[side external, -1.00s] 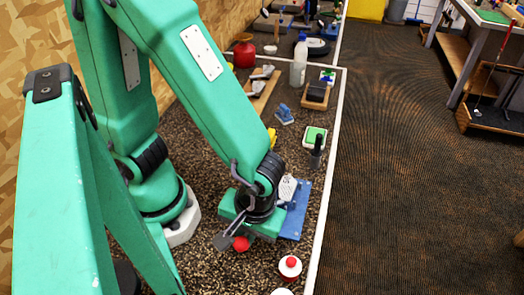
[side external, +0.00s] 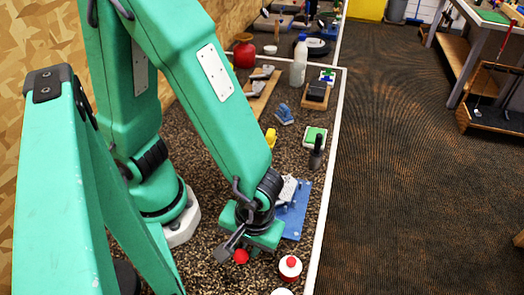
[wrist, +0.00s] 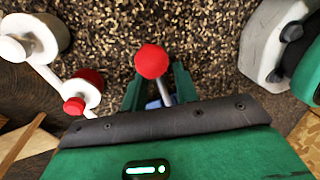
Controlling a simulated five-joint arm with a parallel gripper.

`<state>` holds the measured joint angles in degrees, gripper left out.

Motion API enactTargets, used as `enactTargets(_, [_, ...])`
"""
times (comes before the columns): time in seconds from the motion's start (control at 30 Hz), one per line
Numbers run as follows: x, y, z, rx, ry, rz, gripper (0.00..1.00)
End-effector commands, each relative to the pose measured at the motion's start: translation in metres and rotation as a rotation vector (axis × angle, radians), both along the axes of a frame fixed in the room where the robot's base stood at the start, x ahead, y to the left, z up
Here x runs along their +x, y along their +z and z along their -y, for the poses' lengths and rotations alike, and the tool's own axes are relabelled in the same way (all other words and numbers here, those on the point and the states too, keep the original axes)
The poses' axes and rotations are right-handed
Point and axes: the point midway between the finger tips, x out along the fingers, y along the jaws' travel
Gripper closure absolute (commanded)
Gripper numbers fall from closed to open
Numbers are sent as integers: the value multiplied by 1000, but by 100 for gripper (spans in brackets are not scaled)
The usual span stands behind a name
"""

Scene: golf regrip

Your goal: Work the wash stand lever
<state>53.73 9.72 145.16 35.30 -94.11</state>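A lever with a red knob (wrist: 152,62) and a pale rod shows in the wrist view. The rod runs down between the two fingers of my gripper (wrist: 160,80). The fingers stand apart, with a gap beside the rod. In the side view the red knob (side external: 241,257) sits just below my gripper (side external: 252,240). A blue plate (side external: 296,215), which may be the stand's base, lies beside my gripper, with a pale piece (side external: 288,189) on it. The lever's foot is hidden behind my gripper. A bit of blue (wrist: 152,104) shows between the fingers.
A white piece with a red top (side external: 290,267) stands close to my gripper; it also shows in the wrist view (wrist: 82,92), beside a larger white-topped one (wrist: 30,38). A green-topped block (side external: 314,138) and a white bottle (side external: 299,62) stand farther back.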

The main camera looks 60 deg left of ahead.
Motion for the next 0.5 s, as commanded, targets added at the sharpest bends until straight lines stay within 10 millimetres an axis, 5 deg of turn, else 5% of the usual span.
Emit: enactTargets(0.5, [1, 8, 1, 0, 2, 0, 71])
